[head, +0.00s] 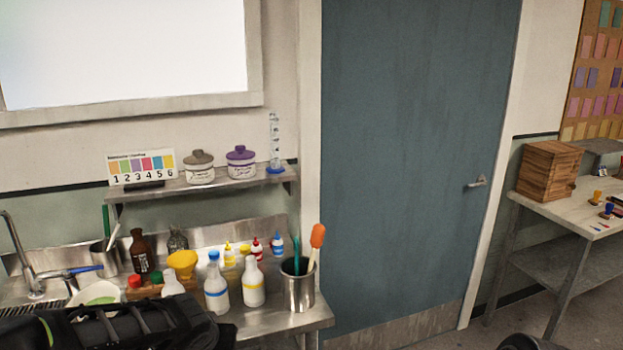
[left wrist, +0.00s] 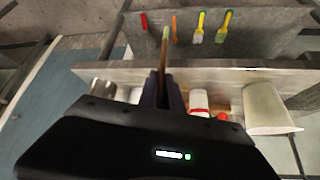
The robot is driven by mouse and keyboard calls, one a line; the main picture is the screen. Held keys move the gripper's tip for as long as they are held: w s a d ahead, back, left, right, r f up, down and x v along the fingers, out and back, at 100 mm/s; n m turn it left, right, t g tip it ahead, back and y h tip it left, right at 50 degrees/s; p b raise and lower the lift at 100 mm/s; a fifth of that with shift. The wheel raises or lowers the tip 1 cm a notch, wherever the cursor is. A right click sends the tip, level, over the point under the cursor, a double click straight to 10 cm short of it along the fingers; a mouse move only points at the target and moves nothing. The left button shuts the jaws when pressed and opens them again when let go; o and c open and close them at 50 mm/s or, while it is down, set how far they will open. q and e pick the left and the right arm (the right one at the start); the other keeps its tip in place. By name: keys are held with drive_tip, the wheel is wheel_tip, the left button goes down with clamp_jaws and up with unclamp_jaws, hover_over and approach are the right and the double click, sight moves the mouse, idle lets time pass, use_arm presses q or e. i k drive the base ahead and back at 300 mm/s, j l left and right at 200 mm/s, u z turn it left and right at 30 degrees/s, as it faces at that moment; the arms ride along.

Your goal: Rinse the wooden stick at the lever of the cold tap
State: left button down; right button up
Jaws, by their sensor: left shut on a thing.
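My left gripper (left wrist: 161,88) is shut on the wooden stick (left wrist: 165,55), a thin brown stick with a pale greenish tip. The stick points away from the fingers in the left wrist view; its lower part is hidden between them. In the head view the dark left arm lies across the bottom left, and neither its fingertips nor the stick can be made out. The steel tap (head: 20,252) stands at the far left of the sink, with a blue lever (head: 84,270) reaching right, beyond the arm. My right gripper is not in view.
Squeeze bottles (head: 216,290), a yellow funnel (head: 183,263) and a steel pot (head: 298,286) with tools crowd the counter right of the sink. A shelf (head: 205,186) hangs above. The left wrist view shows several coloured-handled tools (left wrist: 198,27) and a white jug (left wrist: 264,108).

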sight(69, 274)
drive_tip(key=u, duration=1.3)
